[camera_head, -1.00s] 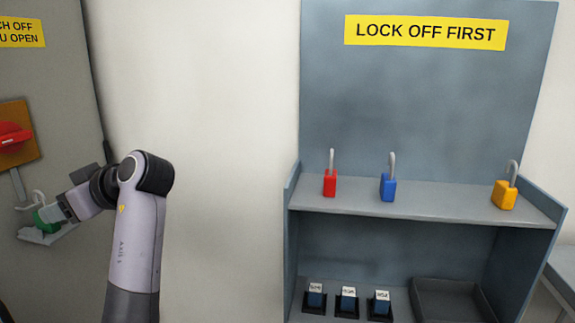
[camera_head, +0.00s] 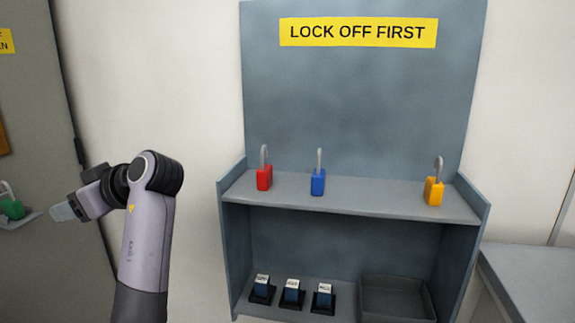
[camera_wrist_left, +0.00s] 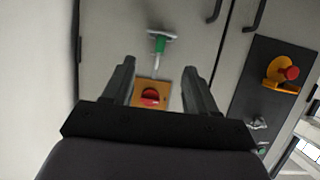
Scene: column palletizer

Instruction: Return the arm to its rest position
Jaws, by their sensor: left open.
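My left gripper (camera_head: 62,212) is at the left of the head view, in front of the grey cabinet (camera_head: 40,120). In the left wrist view my left gripper (camera_wrist_left: 158,80) has its two fingers apart with nothing held between them. A green padlock (camera_head: 12,208) is at the cabinet's hasp, left of my gripper and apart from it. The green padlock also shows in the left wrist view (camera_wrist_left: 160,44), beyond the fingertips. My right gripper is not in view.
A grey shelf unit (camera_head: 350,201) bears a red padlock (camera_head: 264,178), a blue padlock (camera_head: 318,182) and a yellow padlock (camera_head: 433,192). Below are several small tagged blocks (camera_head: 292,292) and an empty tray (camera_head: 397,298). A red switch (camera_wrist_left: 150,97) sits on an orange plate.

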